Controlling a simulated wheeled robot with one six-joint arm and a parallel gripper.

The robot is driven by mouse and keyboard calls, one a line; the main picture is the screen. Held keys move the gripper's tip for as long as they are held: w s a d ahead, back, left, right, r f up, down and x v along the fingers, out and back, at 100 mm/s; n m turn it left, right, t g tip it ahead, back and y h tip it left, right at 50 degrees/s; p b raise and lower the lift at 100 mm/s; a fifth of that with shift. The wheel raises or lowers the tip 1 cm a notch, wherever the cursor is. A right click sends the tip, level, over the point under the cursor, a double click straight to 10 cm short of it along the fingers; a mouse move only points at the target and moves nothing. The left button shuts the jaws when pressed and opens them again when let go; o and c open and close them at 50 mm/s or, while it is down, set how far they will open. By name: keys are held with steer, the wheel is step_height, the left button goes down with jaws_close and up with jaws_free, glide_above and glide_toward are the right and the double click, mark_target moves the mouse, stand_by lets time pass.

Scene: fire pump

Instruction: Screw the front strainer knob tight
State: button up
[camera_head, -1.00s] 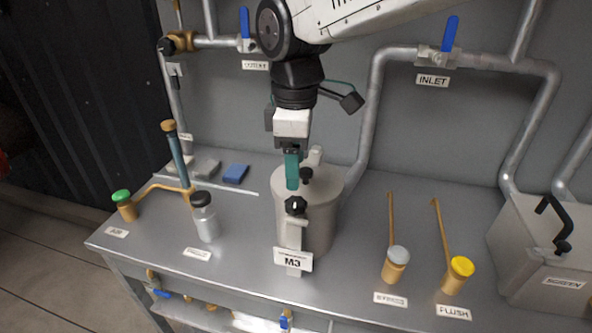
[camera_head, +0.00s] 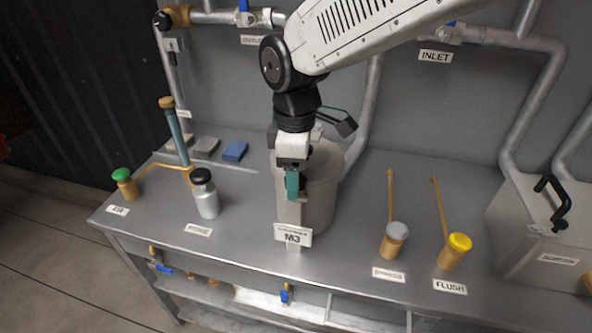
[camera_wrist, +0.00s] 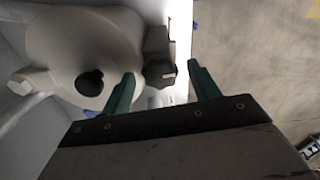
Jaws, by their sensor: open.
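The strainer is a pale grey pot (camera_head: 322,202) in the middle of the bench, behind the M3 label (camera_head: 293,235). My gripper (camera_head: 292,193) hangs pointing down over its front side and hides the front knob in the head view. In the wrist view the dark front knob (camera_wrist: 160,73) shows beyond and between the two green fingertips, nearer the left one. The fingers stand apart and nothing is gripped. I cannot tell how far below the fingertips the knob is. A round black knob (camera_wrist: 89,83) sits on the lid (camera_wrist: 70,40), left of the fingers.
A silver bottle with a black cap (camera_head: 205,195) stands to the left. Grey-topped (camera_head: 395,240) and yellow-topped (camera_head: 455,250) valves stand to the right. A box with a black handle (camera_head: 540,245) is at far right. The bench front edge is close to the strainer.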

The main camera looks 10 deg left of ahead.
steer(key=c, duration=1)
steer(key=shift+m, duration=0.3)
